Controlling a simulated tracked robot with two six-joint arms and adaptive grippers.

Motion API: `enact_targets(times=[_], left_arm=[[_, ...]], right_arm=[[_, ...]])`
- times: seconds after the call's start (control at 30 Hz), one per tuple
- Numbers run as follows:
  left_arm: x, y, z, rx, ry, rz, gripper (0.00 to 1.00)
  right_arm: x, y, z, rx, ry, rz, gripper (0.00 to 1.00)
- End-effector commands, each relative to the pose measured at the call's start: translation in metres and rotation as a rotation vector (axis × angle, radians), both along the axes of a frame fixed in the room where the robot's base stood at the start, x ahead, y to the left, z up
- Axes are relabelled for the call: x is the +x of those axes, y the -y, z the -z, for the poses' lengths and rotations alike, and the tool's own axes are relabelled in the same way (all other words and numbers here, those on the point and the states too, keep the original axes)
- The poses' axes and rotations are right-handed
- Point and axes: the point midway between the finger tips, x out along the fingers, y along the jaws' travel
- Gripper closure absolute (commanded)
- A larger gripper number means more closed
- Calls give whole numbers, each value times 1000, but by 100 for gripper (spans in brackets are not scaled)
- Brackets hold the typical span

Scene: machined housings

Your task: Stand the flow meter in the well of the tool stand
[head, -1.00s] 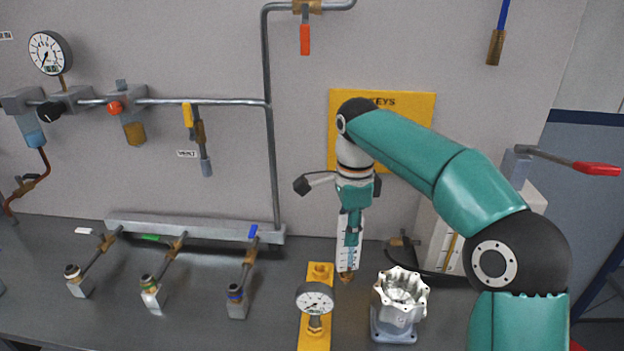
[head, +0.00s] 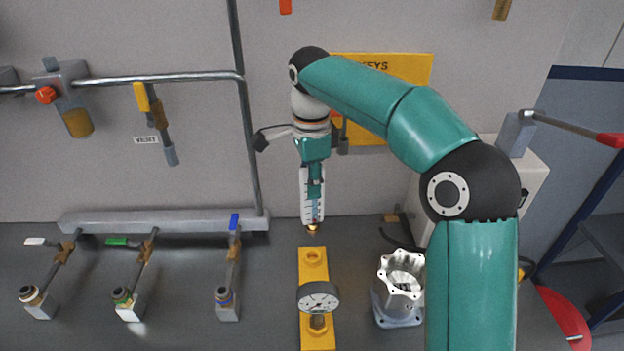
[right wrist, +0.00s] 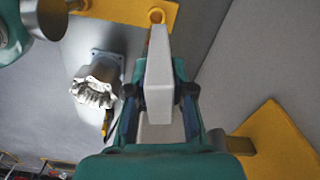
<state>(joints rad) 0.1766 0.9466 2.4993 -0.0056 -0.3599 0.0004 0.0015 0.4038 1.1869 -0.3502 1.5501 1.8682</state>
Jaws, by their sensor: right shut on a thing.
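My right gripper (head: 315,183) is shut on the flow meter (head: 306,205), a clear-white upright block with a blue scale and a brass lower end. In the head view the flow meter hangs upright, its lower end just above the far end of the yellow tool stand (head: 318,335) in the picture. The stand's round well (head: 313,256) at that end is empty. In the right wrist view the flow meter (right wrist: 158,75) is a pale block between the fingers, with the well (right wrist: 157,15) just beyond it. My left gripper is not in view.
Several valve fittings (head: 228,300) line the bench at left. Bare bench lies between them and the stand.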

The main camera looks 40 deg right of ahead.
Motion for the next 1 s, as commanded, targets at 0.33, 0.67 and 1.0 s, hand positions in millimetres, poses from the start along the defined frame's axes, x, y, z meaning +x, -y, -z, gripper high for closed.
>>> enact_targets(times=[0.33, 0.67, 1.0], left_arm=[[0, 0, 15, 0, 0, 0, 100], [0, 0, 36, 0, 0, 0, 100], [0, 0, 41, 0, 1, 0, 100]], right_arm=[[0, -1, 22, 0, 0, 0, 100], [0, -1, 50, 1, 1, 0, 100], [0, 0, 57, 1, 1, 1, 100]])
